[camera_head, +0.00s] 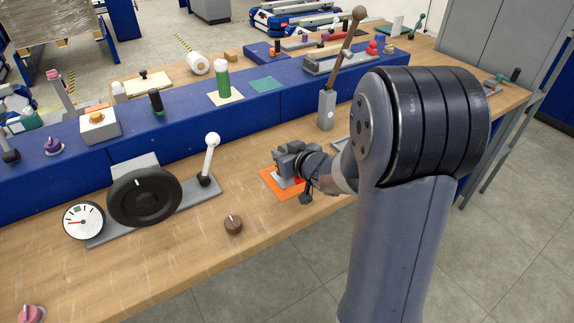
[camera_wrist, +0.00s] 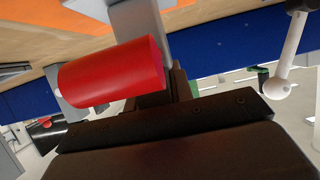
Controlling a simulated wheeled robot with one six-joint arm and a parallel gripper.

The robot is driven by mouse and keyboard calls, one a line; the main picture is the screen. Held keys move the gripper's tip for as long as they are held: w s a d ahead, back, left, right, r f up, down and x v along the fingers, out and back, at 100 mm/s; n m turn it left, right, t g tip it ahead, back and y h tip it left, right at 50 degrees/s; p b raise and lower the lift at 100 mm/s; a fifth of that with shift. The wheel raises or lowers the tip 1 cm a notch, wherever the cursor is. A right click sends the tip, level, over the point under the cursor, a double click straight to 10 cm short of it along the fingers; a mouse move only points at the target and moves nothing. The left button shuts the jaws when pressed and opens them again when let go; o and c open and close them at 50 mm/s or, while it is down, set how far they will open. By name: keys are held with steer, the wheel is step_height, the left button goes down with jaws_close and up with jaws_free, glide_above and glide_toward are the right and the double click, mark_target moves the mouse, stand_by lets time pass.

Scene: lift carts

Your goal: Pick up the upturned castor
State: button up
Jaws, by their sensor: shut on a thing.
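The castor shows in the wrist view as a red wheel (camera_wrist: 112,75), a smooth red cylinder lying across the picture close to the camera. Grey parts show beside and above it; I cannot tell fully which belong to the castor and which to my gripper. In the head view my gripper (camera_head: 288,162) is low over an orange mat (camera_head: 270,185) on the wooden bench, shut on the castor. Only a small bit of red shows there, and my gripper and wrist hide the rest. I cannot tell whether the castor still touches the mat.
Left of my gripper, a white-knobbed lever (camera_head: 207,158), a black handwheel (camera_head: 145,196) and a gauge (camera_head: 83,221) stand on a grey base. Behind are a tall lever (camera_head: 327,108) and a raised blue ledge (camera_head: 190,130).

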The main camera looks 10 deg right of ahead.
jaws_close()
steer(key=shift+r, duration=0.15)
